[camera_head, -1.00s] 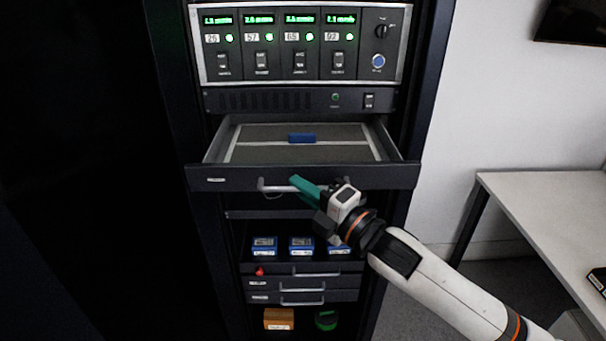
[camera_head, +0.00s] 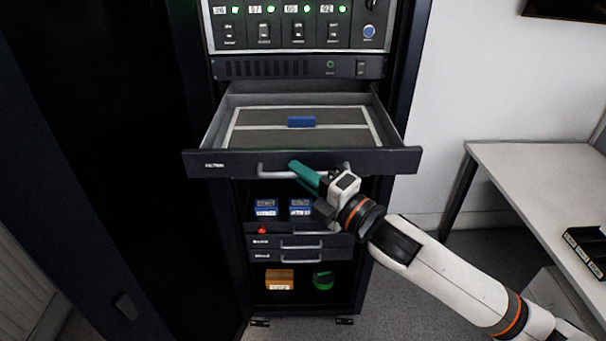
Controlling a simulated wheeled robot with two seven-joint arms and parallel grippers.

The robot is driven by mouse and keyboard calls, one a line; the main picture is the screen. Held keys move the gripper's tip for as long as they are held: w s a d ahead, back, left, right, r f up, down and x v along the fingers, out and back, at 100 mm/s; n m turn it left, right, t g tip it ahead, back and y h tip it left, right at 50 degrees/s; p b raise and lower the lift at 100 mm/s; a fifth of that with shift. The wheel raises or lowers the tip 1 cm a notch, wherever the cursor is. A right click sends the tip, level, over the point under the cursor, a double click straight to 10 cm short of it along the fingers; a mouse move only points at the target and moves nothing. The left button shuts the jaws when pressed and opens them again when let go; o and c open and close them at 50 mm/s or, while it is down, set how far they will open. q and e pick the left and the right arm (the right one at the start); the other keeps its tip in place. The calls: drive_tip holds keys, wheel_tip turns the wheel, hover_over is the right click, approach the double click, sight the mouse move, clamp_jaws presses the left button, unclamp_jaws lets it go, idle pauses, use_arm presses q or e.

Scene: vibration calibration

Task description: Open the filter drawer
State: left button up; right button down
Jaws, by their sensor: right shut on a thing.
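The filter drawer (camera_head: 217,162) is pulled out of the black rack, with its grey-lined inside in view. A small blue block (camera_head: 301,122) lies in it, towards the back. A light bar handle (camera_head: 272,172) runs along the drawer's dark front. My right gripper (camera_head: 298,168), with teal fingers, is shut on the handle near its middle. The gripper and wrist cover part of the handle and the shelf below. My left gripper is not in view.
Below are blue boxes (camera_head: 265,208) on a shelf, smaller shut drawers (camera_head: 285,256), an orange box (camera_head: 279,279) and a green round item (camera_head: 323,280). An instrument panel (camera_head: 297,37) is above. A white table (camera_head: 540,175) stands at the right.

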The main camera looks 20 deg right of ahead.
drive_tip(key=c, duration=1.8)
unclamp_jaws()
drive_tip(key=shift+f, duration=0.1)
drive_tip(key=shift+s+d+f, duration=0.1)
drive_tip(key=shift+s+d, duration=0.1)
drive_tip(key=shift+s, duration=0.05)
drive_tip(key=shift+b+v, duration=1.45)
drive_tip(key=shift+v, duration=4.2)
